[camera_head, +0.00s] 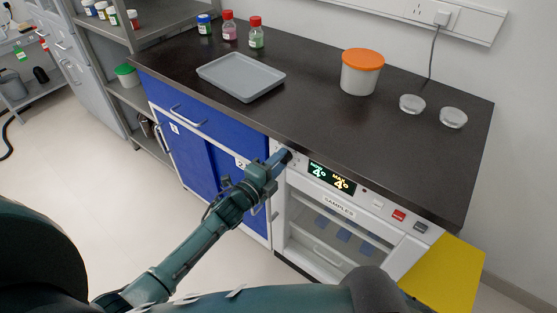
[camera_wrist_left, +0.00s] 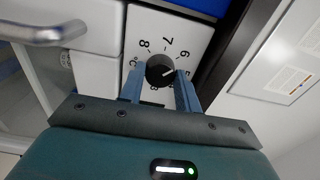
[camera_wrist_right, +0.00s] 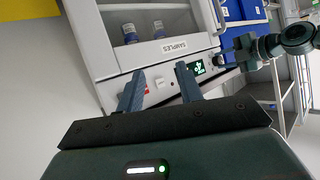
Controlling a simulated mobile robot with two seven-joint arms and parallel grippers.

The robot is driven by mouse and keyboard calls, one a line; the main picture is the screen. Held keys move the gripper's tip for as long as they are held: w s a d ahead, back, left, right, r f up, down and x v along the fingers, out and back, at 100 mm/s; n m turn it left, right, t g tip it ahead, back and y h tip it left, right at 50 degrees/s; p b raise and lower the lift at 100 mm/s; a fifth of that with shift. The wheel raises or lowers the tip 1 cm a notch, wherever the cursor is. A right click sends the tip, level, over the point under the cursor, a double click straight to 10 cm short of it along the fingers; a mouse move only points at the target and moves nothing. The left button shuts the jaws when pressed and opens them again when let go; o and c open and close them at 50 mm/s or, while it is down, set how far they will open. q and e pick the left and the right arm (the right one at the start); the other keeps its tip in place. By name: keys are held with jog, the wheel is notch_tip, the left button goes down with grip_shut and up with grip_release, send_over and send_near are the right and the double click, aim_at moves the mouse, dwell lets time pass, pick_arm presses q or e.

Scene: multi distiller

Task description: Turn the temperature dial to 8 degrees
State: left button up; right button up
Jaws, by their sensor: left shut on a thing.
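The temperature dial (camera_wrist_left: 160,68) is a black knob on a white panel, with 8, 7 and 6 readable around it; lower numbers are partly hidden by my fingers. Its white mark points to the right side of the scale, exact number unclear. My left gripper (camera_wrist_left: 160,80) has its fingers on either side of the knob and is shut on it. In the head view, the left gripper (camera_head: 284,157) is at the panel's left end and hides the dial. The display (camera_head: 331,178) reads about 4 in both fields. My right gripper (camera_wrist_right: 156,82) is open and empty, facing the fridge front.
Above, the dark counter (camera_head: 310,110) holds a grey tray (camera_head: 241,77), an orange-lidded tub (camera_head: 362,72), bottles and two dishes. Blue cabinets (camera_head: 205,160) stand left.

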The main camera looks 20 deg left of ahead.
pick_arm(q)
jog(key=shift+n+p, duration=1.4)
jog(key=shift+n, duration=7.4)
pick_arm(e)
jog(key=shift+s+d+r+n, duration=0.15)
jog(key=shift+r+n, duration=0.15)
jog(key=shift+r, duration=0.5)
pick_arm(q)
jog(key=o, duration=1)
jog(key=v, duration=1.3)
jog(key=shift+s, duration=0.1)
pick_arm(e)
jog(key=shift+r, duration=0.15)
